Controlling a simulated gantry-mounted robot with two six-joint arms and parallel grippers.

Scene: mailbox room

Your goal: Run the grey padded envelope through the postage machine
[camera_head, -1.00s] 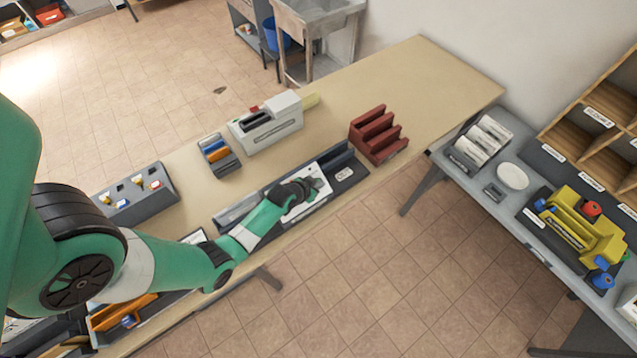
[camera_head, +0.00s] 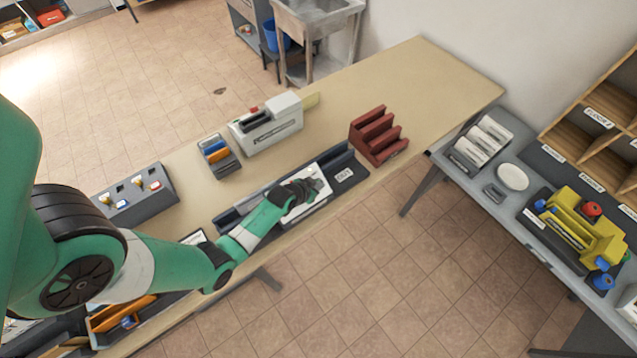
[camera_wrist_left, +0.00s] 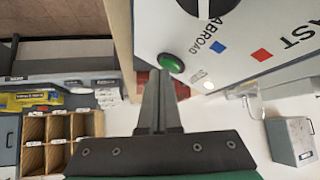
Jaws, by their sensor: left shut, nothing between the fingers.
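The postage machine is the long dark unit (camera_head: 262,187) at the table's near edge, with a white panel (camera_head: 325,190) and an OUT label at its right end. In the left wrist view its white panel (camera_wrist_left: 235,85) shows a black dial, blue and red squares, the words ABROAD and FAST, and a green button (camera_wrist_left: 172,63). My left gripper (camera_head: 312,186) is at the panel, shut and empty. In the wrist view its fingertips (camera_wrist_left: 157,75) appear close beside the green button; I cannot tell whether they touch. I cannot make out the grey padded envelope. My right gripper is not in view.
Behind the machine stand a white slotted device (camera_head: 268,125), a small holder with blue and orange items (camera_head: 218,155) and a grey switch box (camera_head: 140,195). A red rack (camera_head: 378,135) stands to the right. The table's far right is clear.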

